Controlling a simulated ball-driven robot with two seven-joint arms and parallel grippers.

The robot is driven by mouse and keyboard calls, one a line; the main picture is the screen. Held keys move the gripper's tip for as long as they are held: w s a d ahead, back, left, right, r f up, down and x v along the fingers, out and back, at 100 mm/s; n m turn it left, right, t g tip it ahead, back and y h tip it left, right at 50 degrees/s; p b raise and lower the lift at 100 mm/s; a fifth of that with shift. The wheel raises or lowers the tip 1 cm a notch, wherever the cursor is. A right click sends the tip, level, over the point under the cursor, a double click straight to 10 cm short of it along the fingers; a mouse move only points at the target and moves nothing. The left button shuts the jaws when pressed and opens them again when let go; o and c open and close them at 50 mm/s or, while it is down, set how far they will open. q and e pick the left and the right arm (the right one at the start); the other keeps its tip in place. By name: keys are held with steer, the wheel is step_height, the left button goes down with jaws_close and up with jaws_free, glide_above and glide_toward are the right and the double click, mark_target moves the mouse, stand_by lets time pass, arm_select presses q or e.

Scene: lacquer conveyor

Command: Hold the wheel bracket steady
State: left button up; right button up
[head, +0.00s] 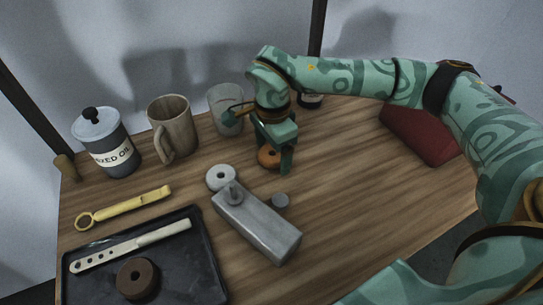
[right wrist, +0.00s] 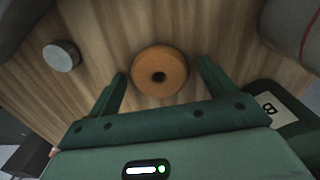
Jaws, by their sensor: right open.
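The wheel bracket, a grey metal block with a short upright post (head: 258,226), lies on the wooden table in the middle of the head view. My right gripper (head: 274,156) is beyond it, pointing down over an orange-brown wheel (head: 266,158). In the right wrist view the open fingers (right wrist: 160,72) stand either side of this wheel (right wrist: 160,84) with gaps, so nothing is gripped. My left gripper is out of view.
A black tray (head: 205,262) at front left holds a pale perforated bar (head: 130,247) and a brown wheel (head: 136,281). A dark red box (head: 425,132) sits right. Table right of the bracket is clear.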

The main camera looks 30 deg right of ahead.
steer(key=shift+r, duration=0.1)
steer(key=c, duration=1.1)
